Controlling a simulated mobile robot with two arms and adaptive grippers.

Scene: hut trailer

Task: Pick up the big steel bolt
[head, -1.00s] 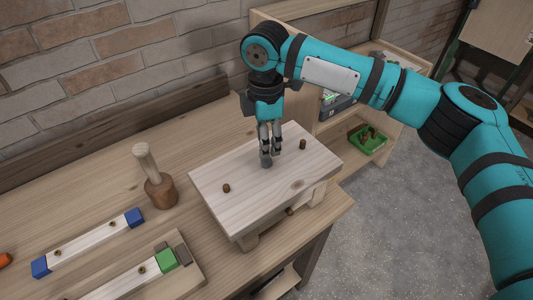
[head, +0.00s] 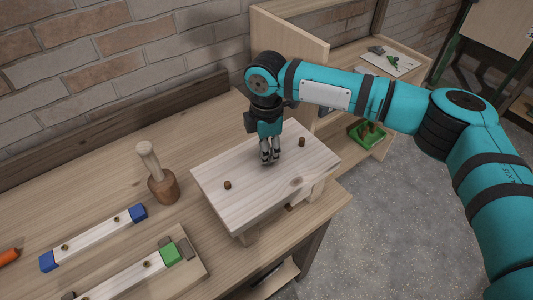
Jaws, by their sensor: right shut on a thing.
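My right gripper (head: 270,157) points straight down over the middle of a pale wooden stand (head: 235,195) on the workbench. Its grey fingers are shut on the big steel bolt, with the fingertips just over the stand's top. The bolt is almost wholly hidden between the fingers, so I cannot tell whether it still touches the board. My left gripper is not in view.
Two brown pegs, a left one (head: 227,185) and a right one (head: 302,142), stand in the board. A wooden mallet (head: 161,185) stands to the left. Block-ended strips (head: 97,237) lie at the front left. A green bin (head: 372,130) sits on a shelf.

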